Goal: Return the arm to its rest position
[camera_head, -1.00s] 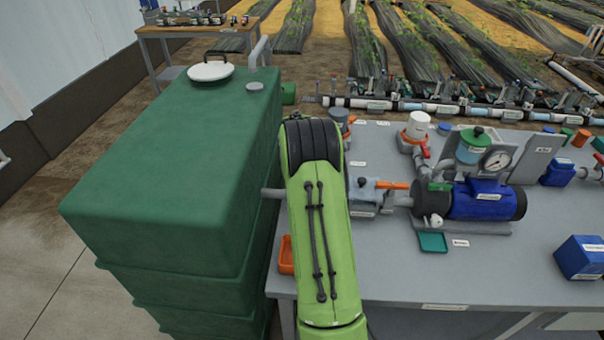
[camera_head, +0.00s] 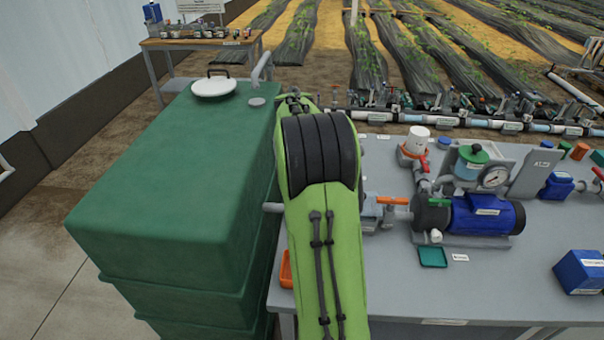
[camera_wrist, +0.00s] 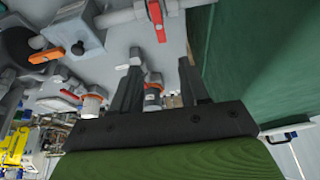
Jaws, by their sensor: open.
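My green arm rises at the middle of the head view, between the green tank (camera_head: 170,190) and the grey skid table (camera_head: 480,275). In the head view my gripper is hidden behind the arm. In the wrist view my gripper (camera_wrist: 160,75) shows two dark fingers spread apart with nothing held between them. Behind the fingers are the grey table surface, a red-handled valve (camera_wrist: 156,22) and a white-and-orange fitting (camera_wrist: 152,95). The tank's green wall (camera_wrist: 250,60) is close on the right of the fingers.
A blue pump (camera_head: 485,213), an orange-handled valve (camera_head: 393,200), a pressure gauge (camera_head: 495,176) and a blue box (camera_head: 582,272) stand on the table. A white pipe manifold (camera_head: 470,121) runs behind it. A wooden bench (camera_head: 205,42) with small parts stands at the back left.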

